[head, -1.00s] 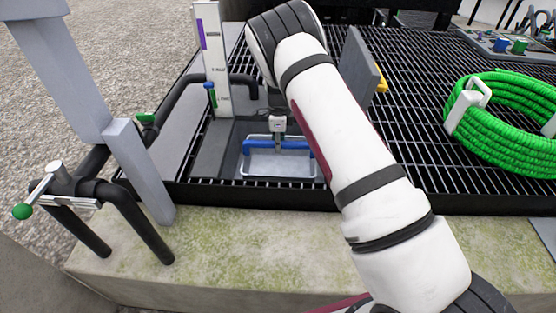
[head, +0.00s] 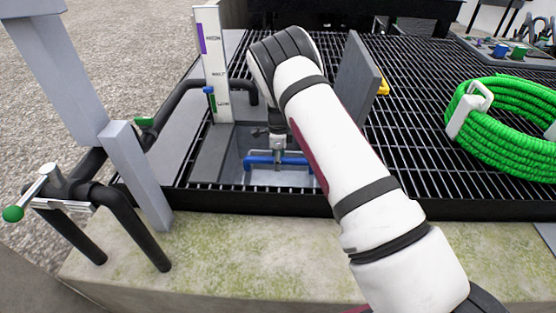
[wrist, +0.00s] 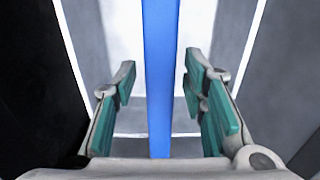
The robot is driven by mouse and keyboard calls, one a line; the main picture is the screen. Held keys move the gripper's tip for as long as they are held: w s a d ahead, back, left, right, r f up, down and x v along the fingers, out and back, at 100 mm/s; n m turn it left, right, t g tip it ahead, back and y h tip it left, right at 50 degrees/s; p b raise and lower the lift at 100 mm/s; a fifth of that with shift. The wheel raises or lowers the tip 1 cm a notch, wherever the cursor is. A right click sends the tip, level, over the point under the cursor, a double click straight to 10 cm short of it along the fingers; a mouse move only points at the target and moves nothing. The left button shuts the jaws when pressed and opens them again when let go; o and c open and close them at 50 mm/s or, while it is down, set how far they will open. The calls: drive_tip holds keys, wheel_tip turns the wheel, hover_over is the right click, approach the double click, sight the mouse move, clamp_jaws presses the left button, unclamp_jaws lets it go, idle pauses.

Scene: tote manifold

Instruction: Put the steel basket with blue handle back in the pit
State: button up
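The steel basket's blue handle (head: 262,160) shows in the head view, low inside the pit (head: 212,155) in the grating. The basket body is mostly hidden in the pit, so I cannot tell whether it rests on the bottom. My gripper (head: 278,148) points down over the middle of the handle. In the wrist view the blue handle bar (wrist: 161,70) runs between the teal pads of my gripper (wrist: 165,105). Gaps show on both sides of the bar, so the fingers are open around it and not pressing on it.
A white gauge post (head: 212,65) stands at the pit's back left. A grey upright plate (head: 356,75) stands right of my wrist. A coiled green hose (head: 515,125) lies on the black grating (head: 425,120) at right. Black pipes with a green-tipped valve (head: 50,185) are at left.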

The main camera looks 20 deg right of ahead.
wheel_tip(320, 180, up, 12)
drive_tip(key=p, duration=0.4)
drive_tip(key=shift+r, duration=0.15)
drive_tip(key=shift+s, duration=0.1)
drive_tip(key=s+a+r+n+y, duration=0.1)
drive_tip(key=s+r+n, duration=0.4)
drive_tip(key=s+r, duration=0.8)
drive_tip(key=s+r+n+y, duration=0.1)
drive_tip(key=s+r+n, duration=0.4)
drive_tip(key=s+r, duration=0.8)
drive_tip(key=s+d+r+n+h, duration=0.1)
drive_tip(key=s+n, duration=1)
drive_tip(key=s, duration=1.6)
drive_tip(key=shift+r+n+h, duration=0.3)
drive_tip(key=shift+r+h, duration=0.2)
